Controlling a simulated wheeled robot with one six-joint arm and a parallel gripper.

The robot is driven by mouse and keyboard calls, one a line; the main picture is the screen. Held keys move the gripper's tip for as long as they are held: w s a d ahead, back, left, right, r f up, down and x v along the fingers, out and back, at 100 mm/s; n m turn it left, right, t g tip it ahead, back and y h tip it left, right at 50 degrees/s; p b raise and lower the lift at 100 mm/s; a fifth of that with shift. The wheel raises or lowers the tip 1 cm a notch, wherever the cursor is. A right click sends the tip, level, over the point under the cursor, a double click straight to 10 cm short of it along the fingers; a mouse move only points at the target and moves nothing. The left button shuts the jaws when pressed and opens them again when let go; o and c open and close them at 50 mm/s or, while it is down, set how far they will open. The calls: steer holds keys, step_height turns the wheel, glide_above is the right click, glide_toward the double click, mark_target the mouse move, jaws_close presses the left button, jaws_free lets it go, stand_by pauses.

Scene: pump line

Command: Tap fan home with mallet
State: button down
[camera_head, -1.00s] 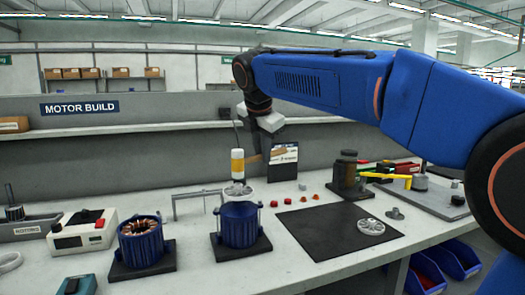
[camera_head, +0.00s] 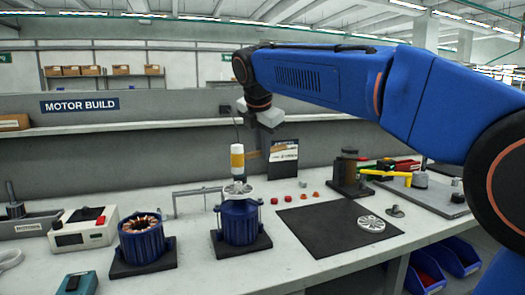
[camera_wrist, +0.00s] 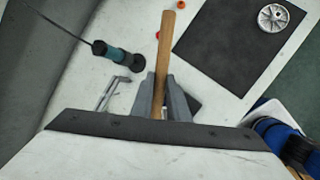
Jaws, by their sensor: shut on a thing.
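My gripper (camera_wrist: 164,90) is shut on the wooden handle of the mallet (camera_wrist: 166,50). In the head view the mallet head (camera_head: 237,158) is a yellow cylinder with white ends, standing upright above the motor. The fingers are partly hidden in the head view. The mallet head does not show clearly in the wrist view.
A second blue housing with copper windings (camera_head: 142,242) stands to the left. A dark mat (camera_head: 315,235) on the right holds a spoked disc (camera_head: 371,224). Small red parts (camera_head: 303,184) lie behind the mat. A thin grey frame (camera_head: 188,192) stands behind the housing.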

steer(key=shift+f, duration=1.4)
steer(key=shift+r, duration=1.2)
steer(key=shift+f, duration=1.45)
steer(key=shift+r, duration=3.05)
